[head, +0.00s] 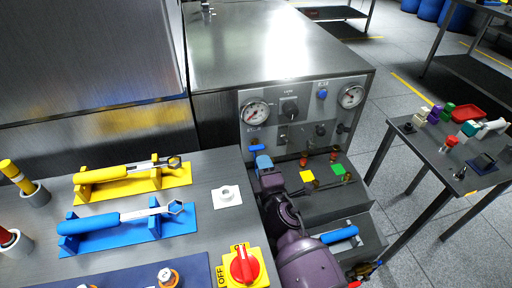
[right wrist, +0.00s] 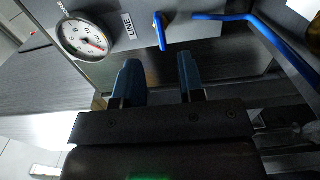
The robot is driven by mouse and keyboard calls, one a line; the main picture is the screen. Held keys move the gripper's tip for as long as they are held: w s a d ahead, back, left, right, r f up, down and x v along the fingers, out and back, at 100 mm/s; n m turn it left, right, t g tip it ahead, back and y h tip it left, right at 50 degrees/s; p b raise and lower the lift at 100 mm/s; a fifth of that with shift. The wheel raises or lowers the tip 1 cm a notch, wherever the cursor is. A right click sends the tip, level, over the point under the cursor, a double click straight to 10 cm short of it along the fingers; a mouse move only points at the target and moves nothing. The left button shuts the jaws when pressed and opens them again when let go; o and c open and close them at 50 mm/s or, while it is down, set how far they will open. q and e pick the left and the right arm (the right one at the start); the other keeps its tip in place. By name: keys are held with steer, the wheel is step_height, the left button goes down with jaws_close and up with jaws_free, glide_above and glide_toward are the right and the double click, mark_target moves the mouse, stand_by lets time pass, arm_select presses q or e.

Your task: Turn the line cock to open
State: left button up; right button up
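The line cock's small blue lever (right wrist: 160,30) shows in the right wrist view on the grey panel, next to the "LINE" label and a round gauge (right wrist: 86,37). It points toward the gap between my fingers. My right gripper (right wrist: 160,62) is open, with its two blue fingers apart and nothing seen between them. The lever appears ahead of the fingertips, with no contact visible. In the head view my right gripper (head: 263,162) is just below a blue handle (head: 257,148) under the left gauge (head: 255,112). My left gripper is not in view.
A bent blue rod (right wrist: 245,18) runs right of the lever. Wrenches on a yellow holder (head: 100,188) and a blue holder (head: 180,222) lie left, near a red switch (head: 244,267).

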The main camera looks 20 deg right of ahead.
mark_target(257, 150)
steer(key=shift+w+b, duration=0.45)
steer(key=shift+w, duration=3.55)
jaws_close()
